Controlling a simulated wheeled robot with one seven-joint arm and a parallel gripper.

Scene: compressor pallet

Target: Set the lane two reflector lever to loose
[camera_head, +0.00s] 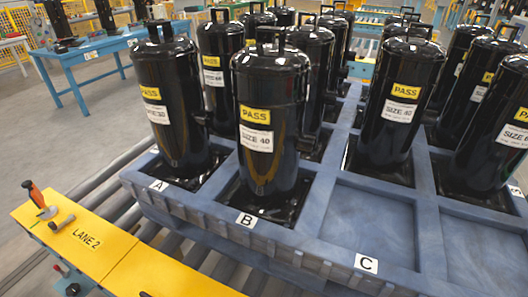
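A yellow rail cover (130,283) marked "LANE 2" runs along the lower left. Near its left end stands a lever with an orange handle (36,194), tilted up and to the left from a small metal base. A short grey cylindrical part (62,224) sits on the cover just beside it. I cannot read any loose or tight marking near the lever. My gripper is not in view.
A blue pallet (370,218) with compartments marked A, B and C stands on rollers (95,190) right of the cover. It holds several black compressors (268,105); compartment C is empty. A blue table (95,45) stands at the back left, with clear floor before it.

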